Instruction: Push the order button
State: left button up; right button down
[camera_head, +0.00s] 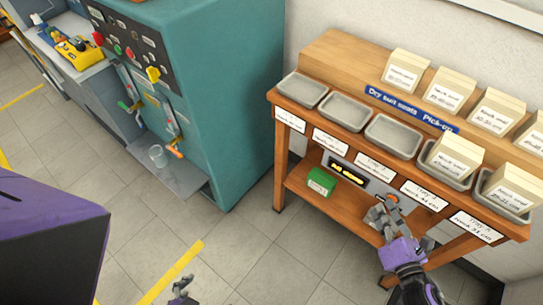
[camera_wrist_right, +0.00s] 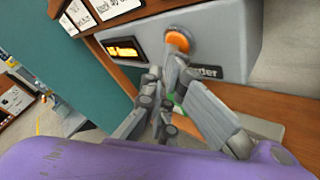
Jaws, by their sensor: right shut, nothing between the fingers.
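The orange order button (camera_wrist_right: 178,41) sits on a grey box (camera_wrist_right: 225,40) beside a lit display. A label ending in "rder" shows below it, partly hidden by a finger. My right gripper (camera_wrist_right: 166,78) is shut and empty, with one fingertip overlapping the button's lower edge in the wrist view; I cannot tell whether it touches. In the head view my right gripper (camera_head: 376,216) is at the lower shelf's front, by the small orange button (camera_head: 392,198). Part of my left gripper (camera_head: 182,288) shows at the bottom edge; its jaw state is unclear.
The wooden stand (camera_head: 440,229) carries grey trays (camera_head: 303,89) and several white boxes (camera_head: 405,70). A green box (camera_head: 321,182) lies on its lower shelf. A teal machine (camera_head: 222,90) stands left. The floor between is clear.

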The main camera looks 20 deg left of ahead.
pick_arm(q)
jog(key=shift+w, duration=0.15)
pick_arm(e)
jog(key=shift+s, duration=0.1)
pick_arm(q)
jog(key=shift+r, duration=0.1)
pick_arm(e)
jog(key=shift+s+a, duration=0.25)
jog(key=shift+s, duration=0.5)
pick_arm(q)
jog(key=shift+w, duration=0.15)
pick_arm(e)
jog(key=shift+s+a, duration=0.25)
jog(key=shift+s, duration=0.55)
jog(key=shift+s+a, duration=0.2)
jog(key=shift+s, duration=0.6)
jog(key=shift+s+a, duration=0.25)
jog(key=shift+s, duration=0.55)
